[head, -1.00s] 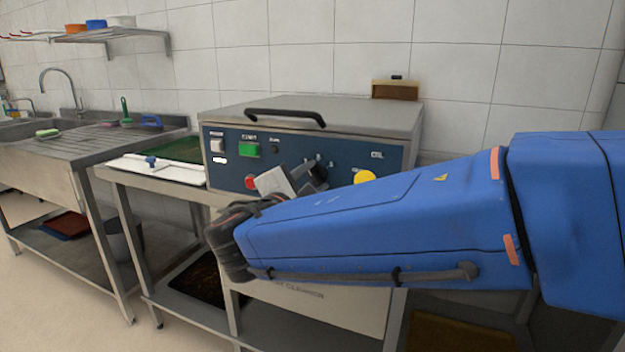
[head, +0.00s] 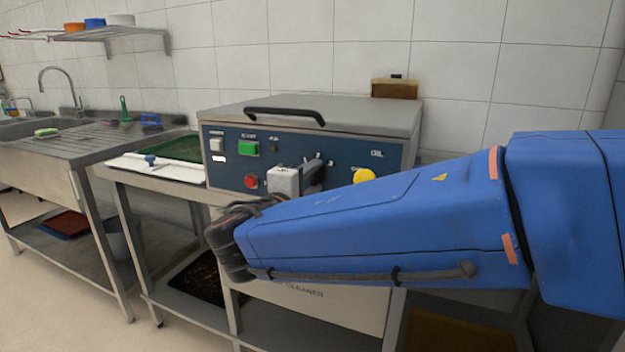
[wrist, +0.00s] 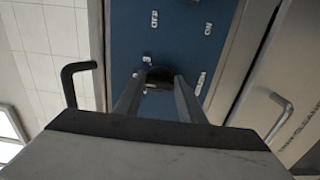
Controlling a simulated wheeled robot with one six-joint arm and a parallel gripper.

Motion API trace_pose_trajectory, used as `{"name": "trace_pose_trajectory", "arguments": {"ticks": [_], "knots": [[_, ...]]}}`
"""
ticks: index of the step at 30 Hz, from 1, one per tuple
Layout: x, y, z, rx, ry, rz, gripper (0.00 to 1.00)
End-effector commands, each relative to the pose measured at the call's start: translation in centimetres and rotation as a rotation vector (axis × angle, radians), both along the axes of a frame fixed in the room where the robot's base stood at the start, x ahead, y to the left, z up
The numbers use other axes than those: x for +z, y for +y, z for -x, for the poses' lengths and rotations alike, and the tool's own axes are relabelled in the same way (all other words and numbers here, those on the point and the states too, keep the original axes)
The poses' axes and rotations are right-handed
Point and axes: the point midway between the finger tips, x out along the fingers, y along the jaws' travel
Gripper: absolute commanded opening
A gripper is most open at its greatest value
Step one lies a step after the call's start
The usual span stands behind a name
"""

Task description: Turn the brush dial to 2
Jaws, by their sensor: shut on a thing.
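The brush dial (wrist: 160,74) is a dark round knob on the machine's blue front panel (wrist: 180,40). In the wrist view its top shows between the two fingers of my gripper (wrist: 160,88), which is shut on it. The word BRUSH stands beside it on the panel, and a small mark shows close to its upper left edge. Which number the dial points at cannot be read. In the head view my gripper (head: 312,176) reaches the panel from the front and hides most of the dial; small white marks show above it.
A yellow button (head: 364,176) is close on the right, just above my arm. A black lid handle (head: 285,115) sticks out above the panel.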

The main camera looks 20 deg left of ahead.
Motion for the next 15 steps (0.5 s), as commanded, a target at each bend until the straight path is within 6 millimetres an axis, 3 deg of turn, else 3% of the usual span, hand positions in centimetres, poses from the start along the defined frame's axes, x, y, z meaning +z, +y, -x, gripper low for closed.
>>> {"name": "trace_pose_trajectory", "arguments": {"ticks": [10, 11, 12, 15], "knots": [[-0.18, -0.02, 0.03, 0.000, 0.002, 0.000, 0.14], [-0.19, -0.02, 0.03, 0.000, 0.002, 0.000, 0.41], [-0.19, -0.01, 0.03, 0.000, 0.002, 0.000, 0.50], [-0.14, -0.01, 0.03, 0.000, 0.002, 0.000, 0.55]]}}
